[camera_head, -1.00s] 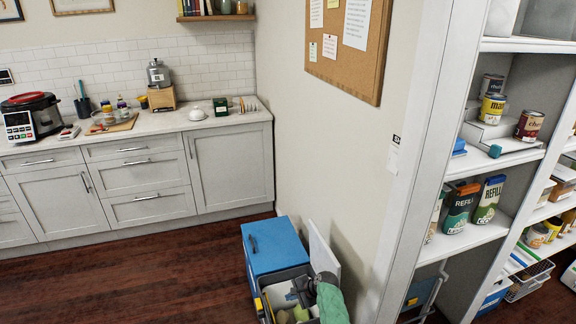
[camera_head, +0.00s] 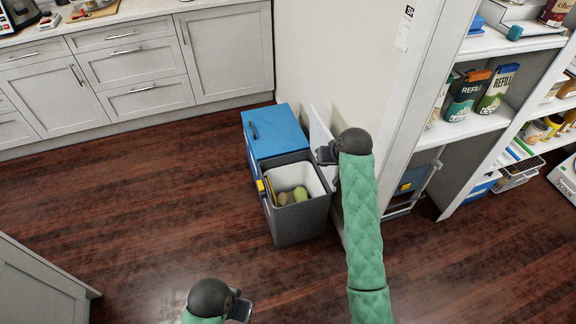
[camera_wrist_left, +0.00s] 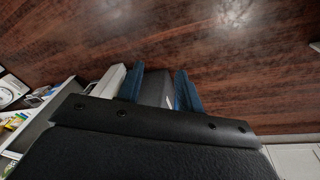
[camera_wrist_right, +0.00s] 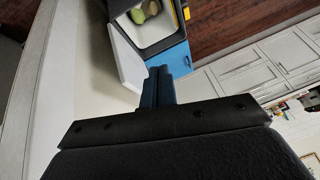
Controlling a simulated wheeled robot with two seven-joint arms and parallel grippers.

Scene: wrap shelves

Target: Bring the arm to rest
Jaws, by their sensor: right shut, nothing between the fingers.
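My right gripper (camera_head: 325,154) is raised beside the upright white lid (camera_head: 322,133) of the grey bin (camera_head: 300,222), at the end of the green-sleeved arm. In the right wrist view its two blue fingers (camera_wrist_right: 159,86) are together with nothing between them. My left gripper (camera_head: 240,305) is low at the bottom of the head view, above bare floor. In the left wrist view its fingers (camera_wrist_left: 160,88) stand apart, with floor and a grey shape behind the gap. The grey bin is open and holds yellow and green items (camera_head: 292,195).
A blue-lidded bin (camera_head: 275,133) adjoins the grey one. A white shelf unit (camera_head: 470,128) with tins and refill packs stands right, close to my right arm. Kitchen cabinets (camera_head: 140,75) line the back, and a cabinet corner (camera_head: 40,285) shows lower left. The wooden floor between is clear.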

